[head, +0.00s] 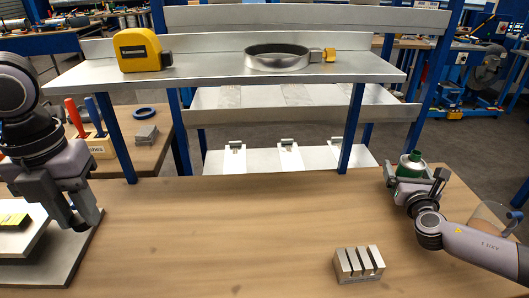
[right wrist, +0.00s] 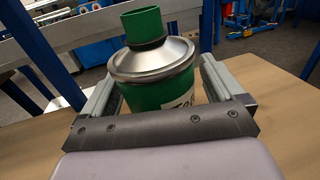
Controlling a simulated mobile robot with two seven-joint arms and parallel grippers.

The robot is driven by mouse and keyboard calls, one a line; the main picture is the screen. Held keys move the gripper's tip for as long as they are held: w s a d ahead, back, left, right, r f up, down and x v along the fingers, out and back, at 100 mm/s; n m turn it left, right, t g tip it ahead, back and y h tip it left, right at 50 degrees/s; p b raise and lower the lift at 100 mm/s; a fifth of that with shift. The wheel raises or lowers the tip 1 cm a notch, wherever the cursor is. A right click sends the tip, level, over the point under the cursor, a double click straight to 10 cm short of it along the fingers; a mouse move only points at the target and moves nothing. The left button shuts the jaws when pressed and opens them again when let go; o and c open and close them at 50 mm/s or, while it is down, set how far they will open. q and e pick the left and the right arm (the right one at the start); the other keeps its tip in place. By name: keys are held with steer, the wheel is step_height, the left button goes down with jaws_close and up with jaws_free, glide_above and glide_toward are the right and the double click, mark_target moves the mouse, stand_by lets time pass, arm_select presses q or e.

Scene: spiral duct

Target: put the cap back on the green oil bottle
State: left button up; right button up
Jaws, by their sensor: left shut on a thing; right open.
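The green oil bottle (head: 412,168) stands upright at the right end of the wooden table. My right gripper (head: 415,180) is open, with one finger on each side of the bottle (right wrist: 165,88). My left gripper (head: 80,224) is at the left of the table, pointing down, shut on a small dark thing at its fingertips. This may be the cap, but it is too small and hidden to be sure.
A slotted metal block (head: 359,264) stands at the front right. A grey plate (head: 75,262) lies under and beside my left gripper. A shelf (head: 215,73) behind holds a yellow tape measure (head: 139,50) and a metal ring clamp (head: 277,58). The table's middle is clear.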

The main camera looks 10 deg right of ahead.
steer(key=shift+w+d, duration=0.1)
steer(key=shift+w, duration=0.15)
steer(key=c, duration=1.2)
steer(key=shift+r, duration=0.2)
steer(key=shift+c, duration=0.2)
step_height(320, 180, up, 20)
steer(key=shift+f, duration=0.1)
